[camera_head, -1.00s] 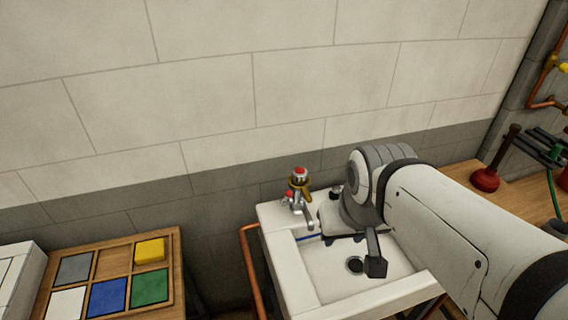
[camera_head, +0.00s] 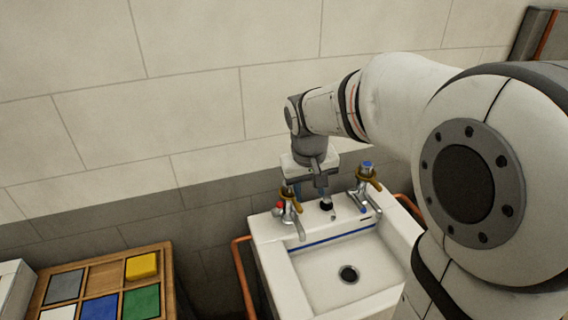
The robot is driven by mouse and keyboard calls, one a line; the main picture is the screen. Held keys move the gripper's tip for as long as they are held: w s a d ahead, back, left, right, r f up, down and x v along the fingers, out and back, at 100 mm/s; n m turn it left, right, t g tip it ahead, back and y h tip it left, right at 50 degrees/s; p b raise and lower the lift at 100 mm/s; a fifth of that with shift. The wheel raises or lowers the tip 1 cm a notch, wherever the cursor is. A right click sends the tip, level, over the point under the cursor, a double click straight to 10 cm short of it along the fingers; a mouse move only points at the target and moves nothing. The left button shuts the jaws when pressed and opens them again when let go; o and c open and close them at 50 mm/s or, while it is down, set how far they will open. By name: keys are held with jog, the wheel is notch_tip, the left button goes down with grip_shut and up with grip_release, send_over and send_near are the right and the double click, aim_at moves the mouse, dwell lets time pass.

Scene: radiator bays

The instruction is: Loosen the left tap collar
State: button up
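The left tap (camera_head: 291,212) stands on the back ledge of the white sink, with its brass-coloured collar (camera_head: 286,194) partly showing. Its top is hidden behind my gripper. My gripper (camera_head: 309,190) points down just above and to the right of the left tap, near the back ledge. Its two fingers look apart, with a gap between them and nothing clearly held. I cannot tell whether the left finger touches the tap. The right tap (camera_head: 367,185), with a blue cap and brass collar, stands clear to the right.
The white sink (camera_head: 300,281) has an empty basin with a dark drain. A small dark knob (camera_head: 326,204) sits between the taps. A copper pipe (camera_head: 243,275) runs down the sink's left side. A wooden tray (camera_head: 168,284) with coloured blocks lies at lower left.

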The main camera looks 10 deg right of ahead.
jog(key=n+g+h, duration=0.1)
send_near(297, 203)
jog(key=f, duration=0.2)
jog(key=d+f+p, duration=0.1)
jog(key=f, duration=0.5)
jog(key=shift+w+d+f+p, duration=0.2)
jog(key=shift+w+p, duration=0.05)
jog(key=shift+p, duration=0.1)
jog(key=shift+c, duration=0.3)
grip_shut()
